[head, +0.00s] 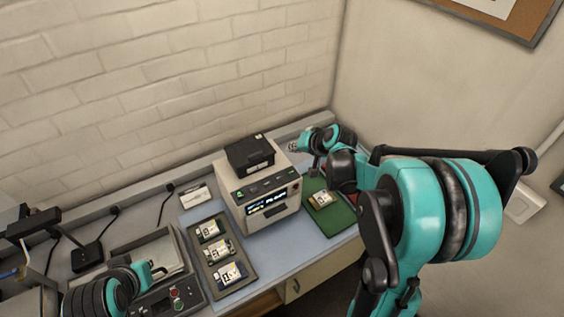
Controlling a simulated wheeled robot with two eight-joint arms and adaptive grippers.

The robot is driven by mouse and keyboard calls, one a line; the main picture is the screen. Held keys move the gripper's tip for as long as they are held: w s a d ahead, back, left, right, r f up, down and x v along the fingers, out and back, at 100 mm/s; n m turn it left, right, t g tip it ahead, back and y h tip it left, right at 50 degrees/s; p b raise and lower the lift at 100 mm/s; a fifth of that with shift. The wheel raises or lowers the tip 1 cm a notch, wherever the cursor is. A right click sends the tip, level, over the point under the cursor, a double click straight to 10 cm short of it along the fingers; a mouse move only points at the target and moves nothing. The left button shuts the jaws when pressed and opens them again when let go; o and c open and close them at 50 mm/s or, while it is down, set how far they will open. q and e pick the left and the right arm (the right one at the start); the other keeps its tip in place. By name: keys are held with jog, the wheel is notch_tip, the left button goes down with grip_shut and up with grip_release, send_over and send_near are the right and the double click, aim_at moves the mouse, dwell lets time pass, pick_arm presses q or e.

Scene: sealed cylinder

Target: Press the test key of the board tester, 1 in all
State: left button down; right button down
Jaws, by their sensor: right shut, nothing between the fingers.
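The board tester (262,207) appears to be the beige box with a black top part, standing at the middle of the bench. Its front has a dark panel with small green-marked keys (266,187) and a lit display below; I cannot tell which key is the test key. My right gripper (315,166) is shut and empty, to the right of the tester's upper part, seemingly apart from it; its fingertips are small and partly hidden by my wrist. My left arm shows at the bottom left, but I cannot make out its gripper.
A grey device (160,301) with red and green buttons stands beside my left arm. A wall rises behind.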

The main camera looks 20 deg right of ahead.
dwell(0.3)
jog(key=shift+f, duration=0.1)
jog(key=b, duration=0.6)
send_over(293, 174)
notch_tip(293, 174, down, 8)
jog(key=shift+w+r, duration=0.15)
jog(key=shift+f+b, duration=0.45)
jog(key=shift+b, duration=0.1)
dwell(0.5)
jog(key=shift+f+b, duration=0.45)
jog(key=shift+f+b, duration=0.35)
dwell(0.5)
jog(key=shift+r, duration=0.15)
jog(key=shift+r+p, duration=0.55)
jog(key=shift+r, duration=0.1)
